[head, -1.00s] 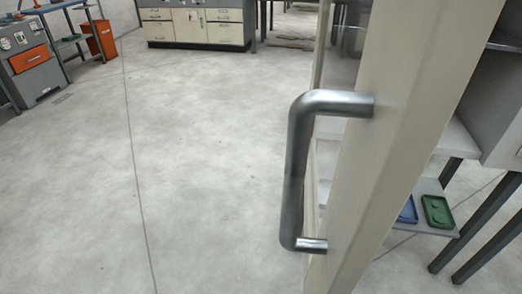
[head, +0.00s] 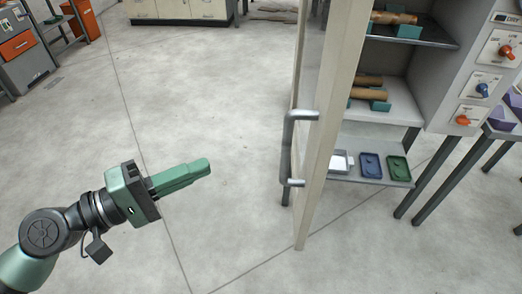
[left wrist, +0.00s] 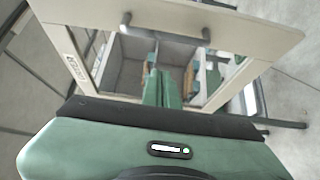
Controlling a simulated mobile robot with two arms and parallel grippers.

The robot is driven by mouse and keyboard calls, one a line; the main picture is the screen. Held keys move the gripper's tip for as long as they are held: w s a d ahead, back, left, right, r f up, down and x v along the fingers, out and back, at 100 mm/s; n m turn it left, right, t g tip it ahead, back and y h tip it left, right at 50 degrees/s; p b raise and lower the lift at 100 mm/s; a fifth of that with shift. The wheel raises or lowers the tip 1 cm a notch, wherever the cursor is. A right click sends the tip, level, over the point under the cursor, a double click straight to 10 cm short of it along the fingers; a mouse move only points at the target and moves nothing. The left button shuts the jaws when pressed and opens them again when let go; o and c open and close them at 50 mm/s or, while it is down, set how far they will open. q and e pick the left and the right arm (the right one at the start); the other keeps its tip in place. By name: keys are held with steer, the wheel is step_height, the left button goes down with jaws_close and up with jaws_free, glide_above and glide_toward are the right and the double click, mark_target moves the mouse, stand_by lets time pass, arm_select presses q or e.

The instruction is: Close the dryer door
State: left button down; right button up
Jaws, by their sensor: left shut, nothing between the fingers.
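The dryer door (head: 334,110) stands open in the head view, seen nearly edge-on. It is a cream panel with a grey metal bar handle (head: 288,150) on its left face. The dryer (head: 433,85) is to its right, with its shelves exposed. My left gripper (head: 207,167) is shut and empty, left of the handle and apart from it. In the left wrist view its green fingers (left wrist: 158,88) point toward a cream panel (left wrist: 235,28) with a grey handle (left wrist: 124,24). My right gripper is not in view.
Brown rolls on teal holders (head: 370,92) lie on the dryer's shelves. A lower shelf holds white, blue and green trays (head: 398,167). A control panel with knobs (head: 483,88) is at the right. Drawers (head: 180,10) stand far back. The floor left of the door is clear.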

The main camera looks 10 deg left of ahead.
arm_select(q)
steer(key=s+d+p+x, duration=0.1)
steer(key=s+p+x, duration=0.1)
steer(key=p+x, duration=0.6)
steer(key=x, duration=0.4)
steer(key=shift+d+f+p, duration=0.25)
steer(key=shift+d+p, duration=0.05)
steer(key=shift+d, duration=0.1)
